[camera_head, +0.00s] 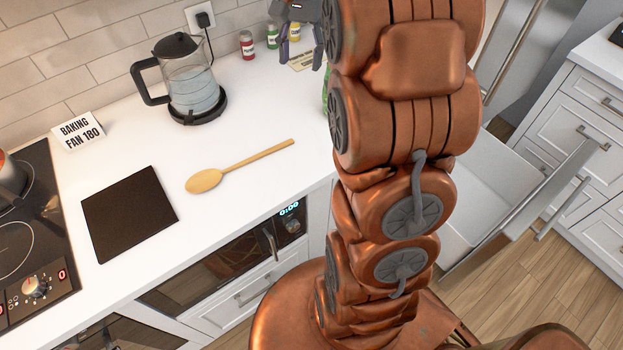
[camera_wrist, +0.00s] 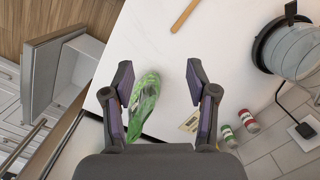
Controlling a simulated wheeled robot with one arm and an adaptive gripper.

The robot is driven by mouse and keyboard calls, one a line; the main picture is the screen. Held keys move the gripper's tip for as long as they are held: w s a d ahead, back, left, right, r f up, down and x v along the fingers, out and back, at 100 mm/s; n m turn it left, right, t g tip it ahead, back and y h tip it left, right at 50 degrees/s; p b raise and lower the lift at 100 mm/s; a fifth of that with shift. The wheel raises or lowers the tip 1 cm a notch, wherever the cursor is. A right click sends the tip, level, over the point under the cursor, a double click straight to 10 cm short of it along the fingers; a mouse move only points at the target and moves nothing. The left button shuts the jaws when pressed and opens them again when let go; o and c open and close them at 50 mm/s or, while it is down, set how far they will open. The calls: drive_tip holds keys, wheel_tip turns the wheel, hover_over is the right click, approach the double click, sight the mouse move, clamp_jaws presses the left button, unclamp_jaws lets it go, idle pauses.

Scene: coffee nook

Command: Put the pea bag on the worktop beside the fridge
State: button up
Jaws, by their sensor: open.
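The pea bag (camera_wrist: 146,100) is a green, crumpled bag lying on the white worktop (camera_wrist: 165,45) near its edge. In the head view only a thin green sliver (camera_head: 325,92) of it shows beside my arm. My gripper (camera_wrist: 158,78) is open above the bag, with the bag between the two fingers and closer to the left finger in the wrist view. The gripper also shows at the top of the head view (camera_head: 300,52), partly cut off. The fridge side is mostly hidden behind my arm; an open pull-out compartment (camera_head: 487,190) shows to its right.
A glass kettle (camera_head: 190,85), a wooden spoon (camera_head: 207,180), a dark board (camera_head: 128,212) and a hob (camera_head: 30,245) are on the worktop. Small jars (camera_head: 247,45) and a card (camera_wrist: 190,122) are near the gripper. The worktop around the spoon is clear.

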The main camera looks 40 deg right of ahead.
drive_tip(key=s+a+f+n, duration=0.3)
drive_tip(key=s+a, duration=0.2)
drive_tip(key=s, duration=0.3)
drive_tip(key=s+a+f+n+h, duration=0.1)
drive_tip(key=s+a+f+n, duration=0.3)
drive_tip(key=s+a, duration=0.2)
drive_tip(key=s+a+f+n+g, duration=0.1)
drive_tip(key=s+a+f+n, duration=0.2)
drive_tip(key=s, duration=0.8)
drive_tip(key=shift+a+f+n, duration=0.25)
drive_tip(key=shift+a+n, duration=0.45)
drive_tip(key=shift+a, duration=0.45)
